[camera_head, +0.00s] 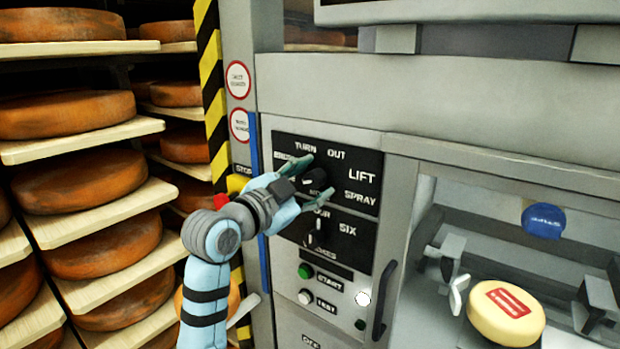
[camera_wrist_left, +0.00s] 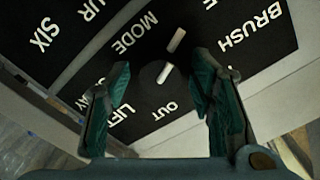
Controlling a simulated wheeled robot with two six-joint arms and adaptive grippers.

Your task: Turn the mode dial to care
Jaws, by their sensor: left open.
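The mode dial (camera_head: 316,179) is a black round knob on a black panel (camera_head: 360,163) with white words. TURN, OUT, LIFT and SPRAY read clearly around it; BRUSH is partly covered. I cannot read the word care; the left side of the dial's ring is behind my gripper. My left gripper (camera_head: 311,184) is open, with its green fingers on either side of the dial. In the left wrist view the dial (camera_wrist_left: 153,80) lies between the open fingers (camera_wrist_left: 160,72), with white marks near it. I cannot tell whether the fingers touch it. My right gripper is not in view.
A second dial (camera_head: 319,232) sits just below, near the word SIX. Lower are a green button (camera_head: 305,271), a white button (camera_head: 305,297) and a dark handle (camera_head: 384,300). Cheese shelves (camera_head: 85,142) stand left. A yellow cheese (camera_head: 505,313) sits in the bay at right.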

